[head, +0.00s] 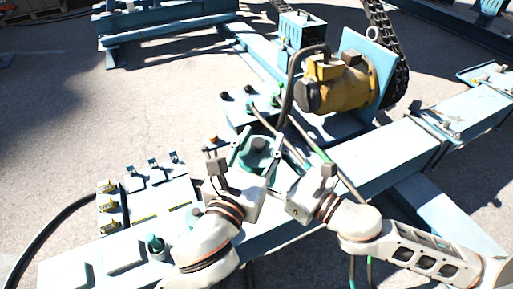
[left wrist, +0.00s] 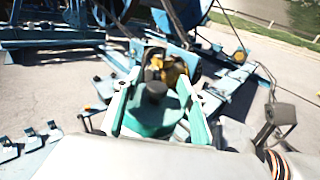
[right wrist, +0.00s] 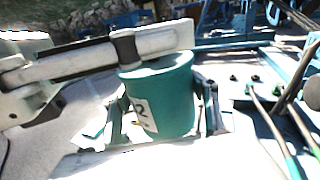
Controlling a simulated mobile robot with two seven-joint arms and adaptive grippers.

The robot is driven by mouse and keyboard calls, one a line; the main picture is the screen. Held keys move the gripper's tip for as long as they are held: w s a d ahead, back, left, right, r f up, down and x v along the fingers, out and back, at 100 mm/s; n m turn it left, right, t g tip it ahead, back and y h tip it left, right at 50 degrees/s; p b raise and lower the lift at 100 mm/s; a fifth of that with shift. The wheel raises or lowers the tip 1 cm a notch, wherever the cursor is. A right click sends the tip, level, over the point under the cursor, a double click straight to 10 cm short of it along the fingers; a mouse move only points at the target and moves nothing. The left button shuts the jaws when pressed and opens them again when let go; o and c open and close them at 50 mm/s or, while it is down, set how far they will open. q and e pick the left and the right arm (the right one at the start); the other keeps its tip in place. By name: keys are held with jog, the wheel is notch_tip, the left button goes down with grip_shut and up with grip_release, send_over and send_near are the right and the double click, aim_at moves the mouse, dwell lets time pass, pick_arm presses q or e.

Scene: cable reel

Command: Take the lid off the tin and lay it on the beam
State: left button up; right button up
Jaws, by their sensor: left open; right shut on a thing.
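The dark green tin (head: 262,150) is at the middle of the head view; in the right wrist view its side (right wrist: 172,100) bears a white label with a "2". In the left wrist view its round green lid (left wrist: 150,122) with a dark knob shows on top. My left gripper (head: 256,148) is open, its fingers on either side of the lid, apart from the knob. My right gripper (right wrist: 160,115) is shut on the tin's body from the near right side. The left hand hides part of the tin's top in the right wrist view. The beam (head: 380,153) is long and pale blue.
A yellow motor (head: 343,82) with a dark hose stands behind and right of the tin. Green-sleeved cables (head: 320,152) run close to the right hand. A plate with yellow-marked parts (head: 110,205) and a small green-topped pot (head: 155,243) are at left. The beam's right stretch looks largely clear.

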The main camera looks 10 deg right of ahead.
aim_at(261, 142)
pick_arm(q)
grip_shut()
jog(key=shift+r, duration=0.3)
dwell(0.5)
jog(key=shift+r, duration=0.85)
jog(key=shift+r, duration=2)
